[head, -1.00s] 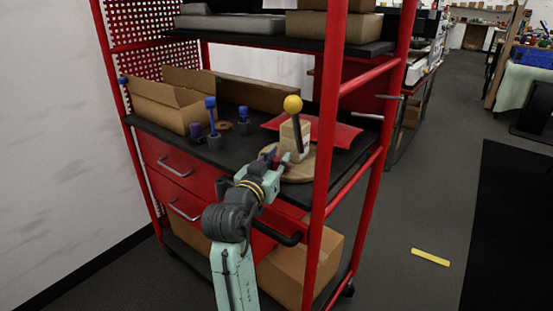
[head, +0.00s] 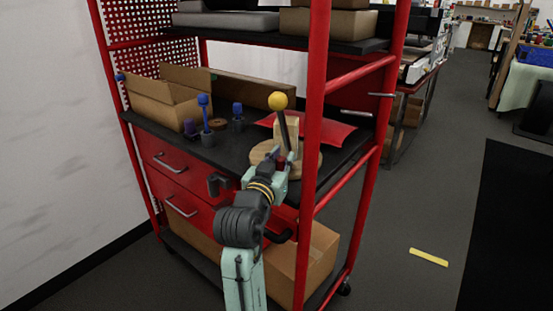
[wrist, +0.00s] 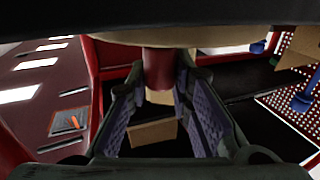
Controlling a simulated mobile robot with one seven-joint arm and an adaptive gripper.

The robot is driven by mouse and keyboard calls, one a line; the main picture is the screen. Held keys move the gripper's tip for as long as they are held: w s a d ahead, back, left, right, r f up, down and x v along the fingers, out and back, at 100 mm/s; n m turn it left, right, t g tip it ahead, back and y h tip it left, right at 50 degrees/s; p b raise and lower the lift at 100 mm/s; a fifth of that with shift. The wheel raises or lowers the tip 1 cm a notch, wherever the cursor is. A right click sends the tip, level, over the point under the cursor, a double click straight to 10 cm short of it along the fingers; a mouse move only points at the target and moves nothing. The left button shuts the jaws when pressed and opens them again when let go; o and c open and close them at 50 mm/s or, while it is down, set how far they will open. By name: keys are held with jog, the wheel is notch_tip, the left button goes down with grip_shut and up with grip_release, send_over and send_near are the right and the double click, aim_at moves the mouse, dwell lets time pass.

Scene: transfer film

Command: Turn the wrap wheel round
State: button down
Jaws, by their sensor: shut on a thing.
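The wrap wheel (head: 257,154) is a round, flat wooden disc on the black worktop of the red rack. A tan box (head: 293,128) stands on it, and a dark rod with a yellow ball (head: 278,101) on top rises in front of the box. My gripper (head: 284,165) is at the near side of the disc, shut on a red peg (wrist: 158,68). In the wrist view the peg is between my fingertips, right against the disc's edge (wrist: 115,38).
A red packet (head: 335,132) lies behind the wheel. Blue-topped pieces (head: 204,115) and an open cardboard box (head: 165,98) stand on the left of the worktop. The rack's front post (head: 316,100) rises close to my gripper's right. A shelf (head: 240,38) spans above.

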jog(key=shift+s+d, duration=0.1)
jog(key=shift+d, duration=1.25)
jog(key=c, duration=1.4)
grip_release()
jog(key=shift+a, duration=0.1)
jog(key=shift+a, duration=0.1)
jog(key=v, duration=0.7)
jog(key=shift+s, duration=0.25)
jog(key=shift+a, duration=0.1)
jog(key=shift+c, duration=0.6)
